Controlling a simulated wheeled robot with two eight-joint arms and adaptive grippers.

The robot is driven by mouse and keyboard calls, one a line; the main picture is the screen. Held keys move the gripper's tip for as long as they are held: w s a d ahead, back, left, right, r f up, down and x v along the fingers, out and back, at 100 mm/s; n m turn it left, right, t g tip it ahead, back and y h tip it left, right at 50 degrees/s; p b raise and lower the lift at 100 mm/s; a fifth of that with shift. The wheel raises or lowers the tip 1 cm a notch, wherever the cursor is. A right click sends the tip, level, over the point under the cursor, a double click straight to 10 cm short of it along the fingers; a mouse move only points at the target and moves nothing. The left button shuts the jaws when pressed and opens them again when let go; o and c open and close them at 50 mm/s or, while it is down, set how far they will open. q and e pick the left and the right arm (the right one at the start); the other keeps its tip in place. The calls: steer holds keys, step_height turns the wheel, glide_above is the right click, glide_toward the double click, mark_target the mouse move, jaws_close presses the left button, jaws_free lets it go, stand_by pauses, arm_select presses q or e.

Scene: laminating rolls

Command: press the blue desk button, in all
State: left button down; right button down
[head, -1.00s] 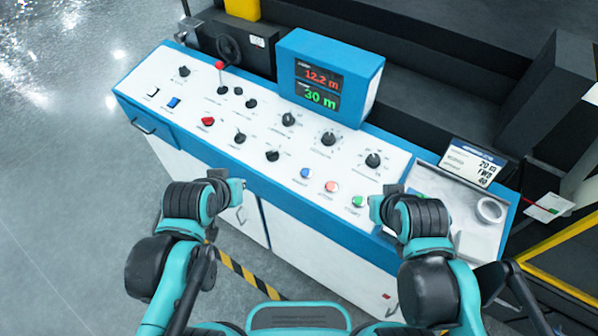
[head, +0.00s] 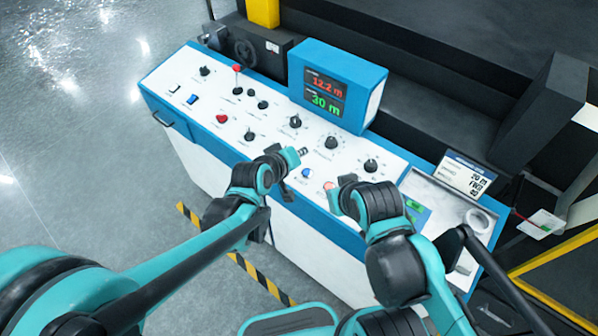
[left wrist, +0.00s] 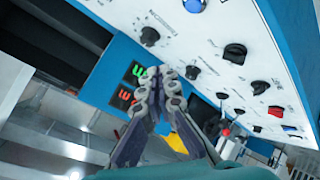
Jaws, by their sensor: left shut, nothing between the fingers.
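The blue button (head: 307,173) is a small round button in a pale ring on the white sloped desk panel. In the left wrist view it shows at the top edge (left wrist: 194,5), away from the fingertips. My left gripper (head: 301,152) is over the panel, just up and left of the button in the head view. Its fingers are closed together and empty in the left wrist view (left wrist: 158,73). My right gripper (head: 334,195) is just right of the blue button, partly over the red-orange button (head: 328,186). Its fingers are too unclear to judge.
Several black knobs (head: 331,142), a red button (head: 222,118) and a blue switch (head: 193,99) are on the panel. A blue display box (head: 345,80) stands at the back. A metal tray (head: 427,186) with a roll of tape (head: 478,219) is at the right.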

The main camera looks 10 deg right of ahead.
mark_target(304, 176)
arm_select(q)
steer(key=shift+f, duration=0.15)
steer(key=f+b, duration=0.5)
steer(key=w+d+f+b, duration=0.1)
steer(key=f+b, duration=0.1)
steer(key=f, duration=0.1)
steer(key=shift+d+f, duration=0.1)
steer(key=shift+f, duration=0.15)
steer(key=shift+b, duration=0.3)
stand_by(1.2)
steer(key=shift+f+b, duration=0.35)
steer(key=shift+d+f+b, duration=0.1)
steer(key=shift+f+b, duration=0.3)
stand_by(0.5)
steer(key=shift+r, duration=0.15)
steer(key=shift+r+p, duration=0.7)
